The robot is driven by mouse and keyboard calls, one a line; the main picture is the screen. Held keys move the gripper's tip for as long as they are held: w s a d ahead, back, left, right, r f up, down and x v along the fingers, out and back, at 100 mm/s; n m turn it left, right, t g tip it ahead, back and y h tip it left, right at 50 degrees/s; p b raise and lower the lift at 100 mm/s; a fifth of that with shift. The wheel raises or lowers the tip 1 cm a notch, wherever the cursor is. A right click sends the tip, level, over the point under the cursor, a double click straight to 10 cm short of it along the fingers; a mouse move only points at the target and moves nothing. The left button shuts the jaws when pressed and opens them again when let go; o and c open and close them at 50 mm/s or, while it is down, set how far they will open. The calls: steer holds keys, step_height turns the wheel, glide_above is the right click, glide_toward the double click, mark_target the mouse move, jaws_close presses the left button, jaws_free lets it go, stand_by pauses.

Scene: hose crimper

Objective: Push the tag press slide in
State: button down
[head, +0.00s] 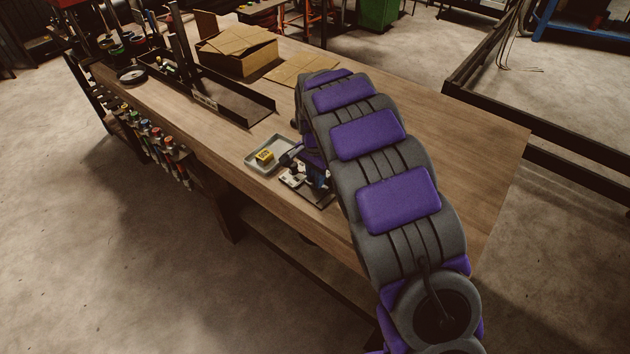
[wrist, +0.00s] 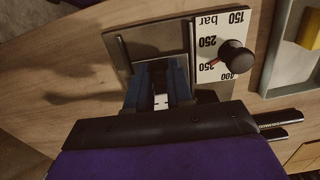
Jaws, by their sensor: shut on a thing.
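The tag press (head: 318,194) stands near the front edge of the workbench, partly hidden by my arm in the head view. In the wrist view its metal base plate (wrist: 150,40) carries a white scale card marked in bar (wrist: 212,68) and a black knob (wrist: 236,57) with a red pointer. My gripper (wrist: 158,72) is over the plate, left of the card. Its blue fingers are shut on a small part of the press, the slide, which is mostly hidden between them. How far in the slide sits cannot be told.
A grey tray (head: 258,166) with a yellow block (head: 264,156) lies beside the press. Farther back are a long dark tray (head: 240,104), a cardboard box (head: 240,58) and a flat cardboard piece (head: 297,70). The bench top right of my arm is clear.

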steer(key=shift+w+d+r+p, duration=0.1)
steer(key=shift+w+d+p, duration=0.3)
steer(key=shift+w+d, duration=0.25)
steer(key=shift+w+d+r+p, duration=0.1)
steer(key=shift+w+d+p, duration=0.3)
steer(key=shift+w, duration=0.3)
stand_by(0.3)
steer(key=shift+c, duration=1.4)
jaws_free()
steer(key=shift+f, duration=0.15)
steer(key=shift+d+r+p, duration=0.2)
steer(key=shift+r+p, duration=0.45)
steer(key=shift+r, duration=0.8)
steer(key=shift+a+r+p, duration=0.2)
steer(key=shift+r+p, duration=0.15)
steer(key=shift+r, duration=0.3)
steer(key=shift+a+r+p, duration=0.15)
steer(key=shift+r+p, duration=0.15)
steer(key=shift+r, duration=0.35)
steer(key=shift+d+r+p, duration=0.2)
steer(key=shift+r+p, duration=0.3)
steer(key=shift+r, duration=0.55)
steer(key=shift+a+r+p, duration=0.1)
steer(key=shift+r+p, duration=0.2)
steer(key=shift+r, duration=0.4)
